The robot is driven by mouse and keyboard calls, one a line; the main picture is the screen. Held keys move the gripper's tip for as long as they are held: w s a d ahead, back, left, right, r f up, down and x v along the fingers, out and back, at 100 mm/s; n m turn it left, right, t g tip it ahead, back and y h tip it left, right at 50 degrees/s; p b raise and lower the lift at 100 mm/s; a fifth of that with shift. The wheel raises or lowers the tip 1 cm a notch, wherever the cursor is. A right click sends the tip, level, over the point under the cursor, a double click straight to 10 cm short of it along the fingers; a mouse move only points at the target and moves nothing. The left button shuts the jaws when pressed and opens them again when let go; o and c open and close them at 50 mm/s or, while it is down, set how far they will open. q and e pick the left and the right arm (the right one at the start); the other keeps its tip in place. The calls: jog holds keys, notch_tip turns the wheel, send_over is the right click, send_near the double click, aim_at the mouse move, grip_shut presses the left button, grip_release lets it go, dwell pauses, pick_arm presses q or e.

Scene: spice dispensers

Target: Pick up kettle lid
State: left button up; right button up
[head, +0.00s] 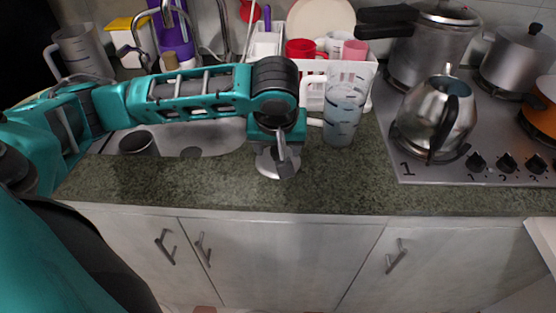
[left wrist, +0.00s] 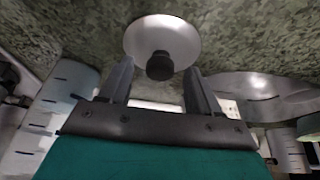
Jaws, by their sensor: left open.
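The kettle lid (head: 264,163) is a shiny metal disc lying on the green counter, partly hidden under my left gripper in the head view. In the left wrist view the lid (left wrist: 178,28) shows its round black knob (left wrist: 160,66) facing the camera. My left gripper (head: 283,158) is above the lid, pointing down. Its two fingers (left wrist: 158,68) are open, one on each side of the knob in the picture; I cannot tell the exact height gap. The metal kettle (head: 424,112) with a black handle stands on the stove at the right. My right gripper is not in view.
A clear measuring jug (head: 342,115) stands just right of my left gripper. A white rack with cups (head: 300,48) is behind it. The sink (head: 205,138) lies under my left arm. Pots (head: 436,45) stand on the stove (head: 405,166). The counter front (head: 335,190) is clear.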

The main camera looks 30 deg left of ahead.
pick_arm(q)
jog(key=shift+c, duration=0.4)
jog(key=c, duration=1)
jog(key=shift+c, duration=0.3)
jog(key=shift+r, duration=0.15)
